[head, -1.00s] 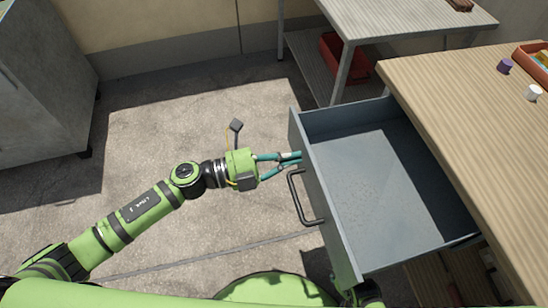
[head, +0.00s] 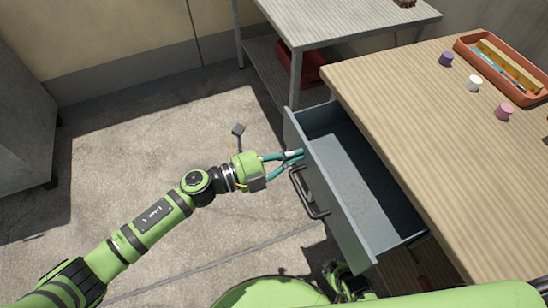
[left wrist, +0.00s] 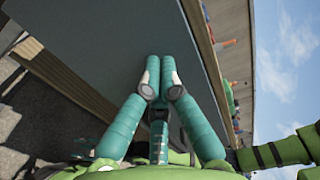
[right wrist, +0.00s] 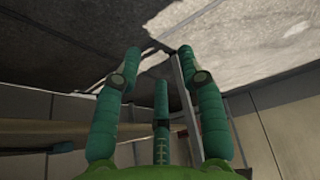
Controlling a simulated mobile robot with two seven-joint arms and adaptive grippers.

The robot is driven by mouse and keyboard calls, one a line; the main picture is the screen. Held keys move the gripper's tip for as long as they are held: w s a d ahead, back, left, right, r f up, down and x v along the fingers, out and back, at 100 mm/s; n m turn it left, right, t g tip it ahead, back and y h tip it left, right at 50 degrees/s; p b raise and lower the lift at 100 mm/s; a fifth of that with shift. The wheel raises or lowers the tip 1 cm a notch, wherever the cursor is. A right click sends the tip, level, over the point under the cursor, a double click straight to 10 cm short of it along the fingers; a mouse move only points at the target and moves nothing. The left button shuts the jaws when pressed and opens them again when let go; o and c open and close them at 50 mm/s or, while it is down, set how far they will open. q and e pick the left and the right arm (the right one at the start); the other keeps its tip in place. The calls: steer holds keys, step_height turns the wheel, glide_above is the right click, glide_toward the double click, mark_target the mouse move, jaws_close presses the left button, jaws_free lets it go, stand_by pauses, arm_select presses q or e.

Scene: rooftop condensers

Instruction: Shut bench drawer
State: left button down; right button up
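The grey bench drawer (head: 352,178) is partly open, sticking out from under the wooden bench top (head: 440,130); its inside looks empty. Its front carries a dark bar handle (head: 308,195). My left gripper (head: 301,155) has its teal fingers together, tips at the drawer front beside the handle, not around it. In the left wrist view the fingertips (left wrist: 160,62) meet against a flat grey panel (left wrist: 110,50). In the right wrist view my right gripper (right wrist: 159,55) has its fingers apart with nothing between them.
An orange tray (head: 505,65) and purple, white and pink small items (head: 474,83) sit on the bench top. A metal table (head: 350,20) with a red bin (head: 300,65) below stands behind. A grey cabinet (head: 25,130) is at left.

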arm_select(q)
steer(key=b+x, duration=0.1)
steer(key=x, duration=1.1)
steer(key=shift+f, duration=0.15)
steer(key=shift+w+d+b, duration=0.2)
steer(key=shift+d+b, duration=0.1)
steer(key=shift+d, duration=0.25)
arm_select(e)
steer(key=shift+s+a+r+g, duration=0.2)
steer(key=shift+s+a+g, duration=0.1)
steer(key=shift+s+a, duration=0.05)
arm_select(q)
steer(key=shift+r, duration=0.25)
